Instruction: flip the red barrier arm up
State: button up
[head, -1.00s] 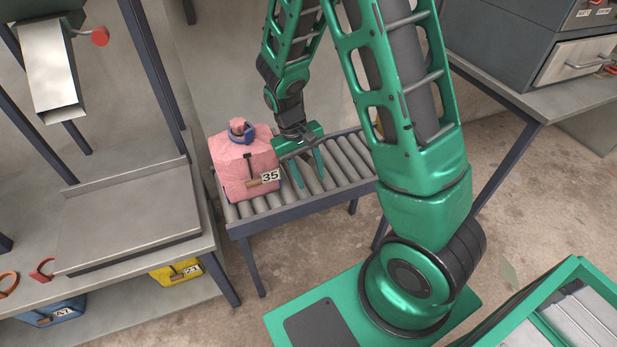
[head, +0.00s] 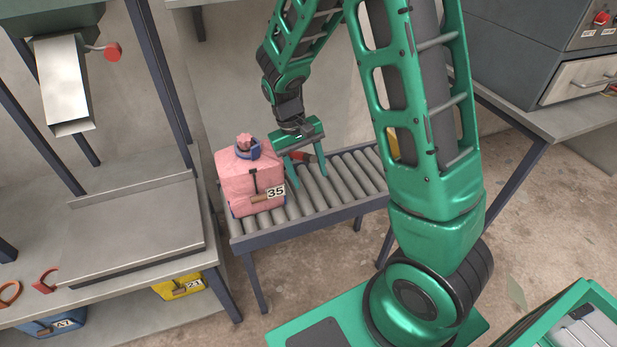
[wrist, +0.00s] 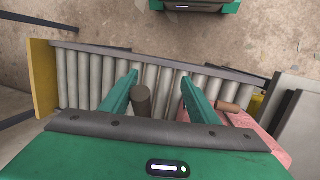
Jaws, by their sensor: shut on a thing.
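The red barrier arm (head: 301,157) shows in the head view as a short red piece with a dark end, between the fingers of my gripper (head: 308,184) above the roller conveyor. Most of it is hidden behind the gripper. In the wrist view, a dark brownish round bar (wrist: 142,100) stands between the fingers of my gripper (wrist: 160,77), close against the left finger. It appears to be the end of the barrier arm. My gripper is shut on it, with its fingers still well apart.
A pink bag (head: 240,170) tagged 35 sits on the conveyor (head: 335,185) just left of my gripper. Its tan handle (wrist: 228,106) lies close to the right finger in the wrist view. A grey bench (head: 140,225) stands left. The rollers to the right are clear.

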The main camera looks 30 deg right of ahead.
jog(key=o, duration=0.3)
jog(key=shift+w+a+r, duration=0.25)
jog(key=shift+w+r, duration=0.1)
jog(key=shift+r, duration=0.4)
jog(key=shift+w+a+r, duration=0.3)
jog(key=shift+w+r, duration=0.05)
jog(key=shift+r, duration=0.4)
jog(key=shift+w+a+r, duration=0.25)
jog(key=shift+w+r, duration=0.1)
jog(key=shift+r, duration=0.4)
